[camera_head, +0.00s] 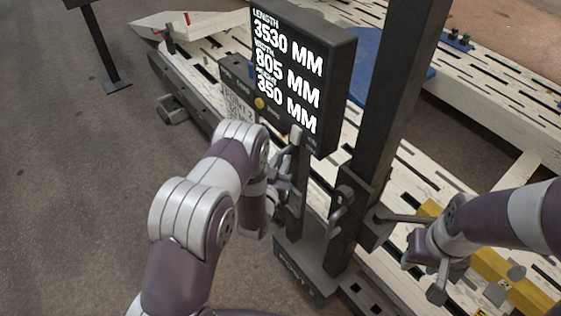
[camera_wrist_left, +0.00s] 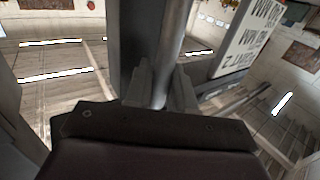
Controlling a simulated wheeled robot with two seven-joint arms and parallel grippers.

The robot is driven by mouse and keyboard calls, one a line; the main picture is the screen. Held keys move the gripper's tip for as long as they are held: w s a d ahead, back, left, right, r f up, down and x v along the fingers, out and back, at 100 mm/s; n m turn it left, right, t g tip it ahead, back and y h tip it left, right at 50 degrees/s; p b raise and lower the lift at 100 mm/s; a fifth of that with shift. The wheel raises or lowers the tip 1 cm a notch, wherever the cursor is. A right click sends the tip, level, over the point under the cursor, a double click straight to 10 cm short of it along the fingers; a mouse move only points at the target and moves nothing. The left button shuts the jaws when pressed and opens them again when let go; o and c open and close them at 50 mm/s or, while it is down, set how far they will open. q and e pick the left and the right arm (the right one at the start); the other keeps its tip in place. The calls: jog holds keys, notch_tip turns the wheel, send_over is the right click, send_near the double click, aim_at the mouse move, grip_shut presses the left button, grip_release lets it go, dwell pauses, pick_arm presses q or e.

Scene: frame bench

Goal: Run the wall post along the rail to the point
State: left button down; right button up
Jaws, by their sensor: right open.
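The wall post (camera_head: 392,90) is a tall dark upright on a low dark base (camera_head: 305,268) with lettering on its front. An upright grey bar (camera_head: 296,205) stands on this base, left of the post. My left gripper (camera_head: 284,172) is at this bar. In the left wrist view its fingers (camera_wrist_left: 161,88) lie on both sides of a round metal bar (camera_wrist_left: 172,40) and look closed on it. My right gripper (camera_head: 420,276) is open and empty, right of the post and below a short rod (camera_head: 402,218) on the post's bracket. The rail's contact with the base is hidden.
A black display (camera_head: 305,75) gives length, width and height. A small panel (camera_head: 238,105) with partly readable "POINT" text is left of it. The slotted bench (camera_head: 480,150) carries yellow blocks (camera_head: 505,280) near my right gripper. Open floor (camera_head: 70,200) lies left.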

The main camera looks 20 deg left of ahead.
pick_arm(q)
jog(key=shift+w+a, duration=0.1)
jog(key=shift+a, duration=0.05)
jog(key=b, duration=1.1)
send_near(230, 100)
jog(key=d, duration=0.4)
jog(key=w+d, duration=0.1)
jog(key=d, duration=0.1)
jog(key=shift+d+f, duration=0.1)
jog(key=shift+d, duration=0.3)
jog(key=w+a+b, duration=0.1)
jog(key=w+a, duration=0.1)
jog(key=w+a+b, duration=0.2)
jog(key=a, duration=0.1)
jog(key=shift+w+a, duration=0.6)
jog(key=shift+a, duration=0.05)
jog(key=c, duration=1.1)
grip_release()
jog(key=shift+s, duration=0.1)
